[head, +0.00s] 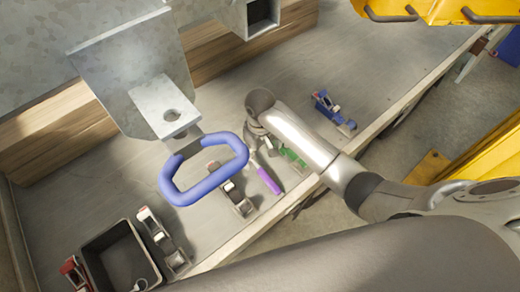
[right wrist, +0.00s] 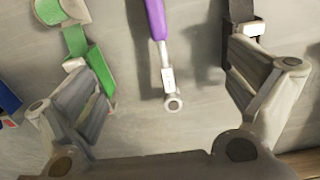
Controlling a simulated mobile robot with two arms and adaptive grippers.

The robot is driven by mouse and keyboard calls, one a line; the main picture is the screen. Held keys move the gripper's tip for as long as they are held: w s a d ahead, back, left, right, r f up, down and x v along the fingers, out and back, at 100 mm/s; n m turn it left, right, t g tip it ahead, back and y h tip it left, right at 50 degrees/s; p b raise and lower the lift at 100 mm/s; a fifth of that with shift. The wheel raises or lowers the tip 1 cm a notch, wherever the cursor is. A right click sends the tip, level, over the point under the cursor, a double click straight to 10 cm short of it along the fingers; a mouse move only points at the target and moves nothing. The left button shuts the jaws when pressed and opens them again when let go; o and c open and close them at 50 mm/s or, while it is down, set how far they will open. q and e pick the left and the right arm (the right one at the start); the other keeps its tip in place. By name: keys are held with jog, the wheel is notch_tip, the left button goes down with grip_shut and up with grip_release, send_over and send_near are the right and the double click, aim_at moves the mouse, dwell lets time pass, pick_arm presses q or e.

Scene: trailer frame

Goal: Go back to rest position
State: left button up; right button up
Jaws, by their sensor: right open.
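My right gripper (head: 262,138) comes in from the right above the table. In the right wrist view the right gripper (right wrist: 166,75) is open, its fingers wide apart with nothing gripped. A tool with a purple handle (head: 268,178) lies on the table close by; in the right wrist view the purple-handled tool (right wrist: 157,22) shows between the fingers, its metal ring end toward the palm. I cannot tell how high the gripper is above it. My left gripper is not in view.
A green clamp (head: 292,156), a blue clamp (head: 325,101) and a dark clamp (head: 239,196) lie on the table (head: 90,195). A blue loop handle (head: 207,186) stands out near a metal bracket (head: 168,106). A black bin (head: 112,262) is at lower left. Yellow racking (head: 440,10) is at upper right.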

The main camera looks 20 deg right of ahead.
jog(key=shift+r, duration=0.4)
jog(key=s+a+t+y, duration=0.1)
jog(key=s+t, duration=0.1)
jog(key=s, duration=1)
jog(key=s+d+r+m+t, duration=0.1)
jog(key=s+d+r, duration=0.2)
jog(key=s, duration=0.2)
jog(key=s+d+r+m+t, duration=0.1)
jog(key=s+d+r, duration=0.15)
jog(key=s, duration=0.35)
notch_tip(320, 180, down, 29)
jog(key=s+g+b, duration=0.1)
jog(key=g+b, duration=0.1)
jog(key=s+d+f+g+h+b, duration=0.1)
jog(key=s+d+f, duration=0.2)
jog(key=s+f, duration=1.3)
jog(key=shift+s+f, duration=0.4)
jog(key=shift+d, duration=0.1)
